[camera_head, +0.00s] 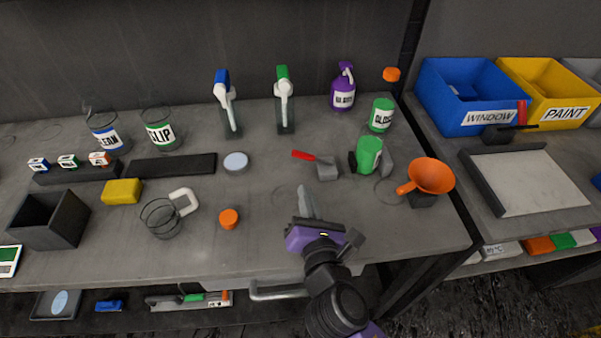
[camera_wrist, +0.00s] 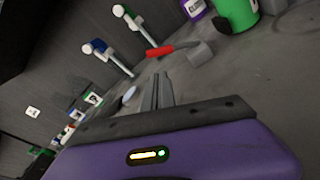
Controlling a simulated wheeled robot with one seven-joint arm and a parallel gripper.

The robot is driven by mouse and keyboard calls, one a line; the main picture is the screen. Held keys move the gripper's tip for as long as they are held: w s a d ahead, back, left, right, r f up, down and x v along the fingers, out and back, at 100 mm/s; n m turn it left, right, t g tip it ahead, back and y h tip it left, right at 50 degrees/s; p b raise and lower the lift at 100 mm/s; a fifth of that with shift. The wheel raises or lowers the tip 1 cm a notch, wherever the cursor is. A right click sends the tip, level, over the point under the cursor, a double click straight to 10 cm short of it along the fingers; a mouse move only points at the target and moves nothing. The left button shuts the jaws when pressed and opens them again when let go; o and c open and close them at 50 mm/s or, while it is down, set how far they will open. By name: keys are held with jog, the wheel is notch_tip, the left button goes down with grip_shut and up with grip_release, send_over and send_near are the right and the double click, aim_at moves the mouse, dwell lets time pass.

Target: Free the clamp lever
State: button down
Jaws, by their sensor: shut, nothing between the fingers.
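The clamp lever (camera_head: 304,155) is a red handle on a small grey clamp block (camera_head: 327,170) at the middle right of the workbench. The lever points to the left, tilted slightly up. A green bottle (camera_head: 369,155) stands right of the block, between dark and grey blocks. My gripper (camera_head: 304,190) is shut and empty, a little in front of the clamp and apart from it. In the wrist view the red lever (camera_wrist: 160,50) and the grey block (camera_wrist: 200,52) lie beyond and to the right of my fingertips (camera_wrist: 157,80).
An orange funnel (camera_head: 432,176) stands on a dark block at right. An orange cap (camera_head: 229,218) and a white-handled clear mug (camera_head: 160,218) lie left of my gripper. Behind stand a green-topped spray head (camera_head: 284,90) and a purple bottle (camera_head: 343,92). Bench between cap and clamp is mostly free.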

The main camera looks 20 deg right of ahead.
aim_at(313, 158)
jog(key=p+x, duration=0.1)
jog(key=x, duration=0.8)
jog(key=shift+w+d+f, duration=0.15)
jog(key=shift+w, duration=0.2)
jog(key=shift+d+r+m, duration=0.1)
jog(key=shift+r+m, duration=0.2)
jog(key=shift+r, duration=0.05)
